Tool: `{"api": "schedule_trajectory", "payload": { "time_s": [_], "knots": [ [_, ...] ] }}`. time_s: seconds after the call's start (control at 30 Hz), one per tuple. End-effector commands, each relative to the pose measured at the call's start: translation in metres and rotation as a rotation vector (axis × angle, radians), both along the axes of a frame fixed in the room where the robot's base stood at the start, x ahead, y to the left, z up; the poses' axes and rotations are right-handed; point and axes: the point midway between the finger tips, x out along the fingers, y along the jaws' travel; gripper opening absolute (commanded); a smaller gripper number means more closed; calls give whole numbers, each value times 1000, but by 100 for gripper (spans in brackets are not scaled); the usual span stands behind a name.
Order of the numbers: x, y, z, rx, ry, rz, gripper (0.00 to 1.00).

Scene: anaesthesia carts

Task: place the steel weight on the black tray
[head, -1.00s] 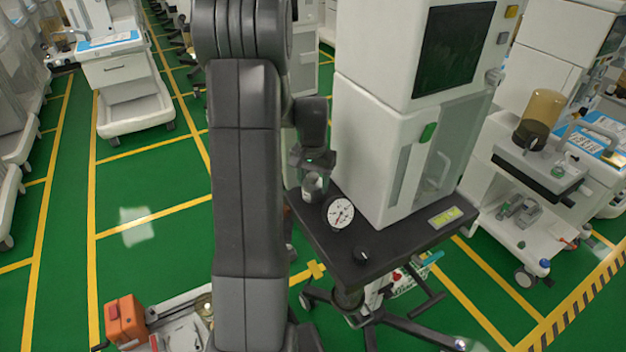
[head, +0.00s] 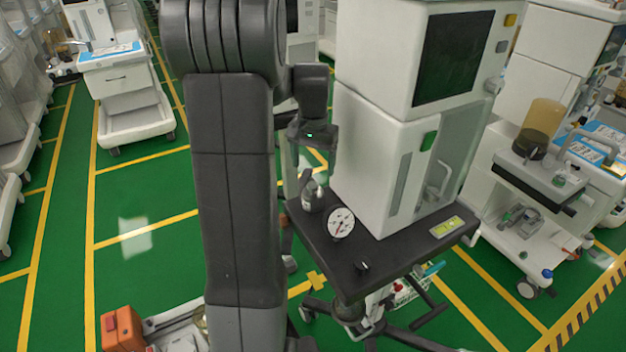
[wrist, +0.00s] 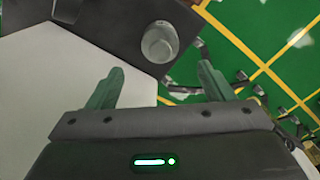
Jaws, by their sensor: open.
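The steel weight (head: 313,198), a small grey cylinder with a knob on top, stands upright on the left back corner of the black tray (head: 395,250). In the wrist view the weight (wrist: 159,44) shows from above on the dark tray surface (wrist: 112,22), close to its edge. My gripper (head: 311,166) is above the weight. In the wrist view its two fingers (wrist: 160,78) are spread apart and empty, with the weight beyond the tips and clear of them.
A white-faced dial (head: 341,223) and a small black knob (head: 362,266) are on the tray in front of the weight. A tall white machine cabinet (head: 385,165) stands close on the right. An orange case (head: 122,328) is low at the left. Green floor is open at the left.

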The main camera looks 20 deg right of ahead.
Motion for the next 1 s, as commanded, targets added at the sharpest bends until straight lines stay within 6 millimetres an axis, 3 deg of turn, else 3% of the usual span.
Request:
{"api": "schedule_trajectory", "payload": {
  "time_s": [0.2, 0.6, 0.77, 1.0],
  "knots": [
    [0, 0, 22, -1, -1, 0, 75],
    [0, 0, 24, 1, 1, 0, 75],
    [0, 0, 11, 1, 4, 0, 75],
    [-1, 0, -32, 3, 6, 0, 75]
  ]
}}
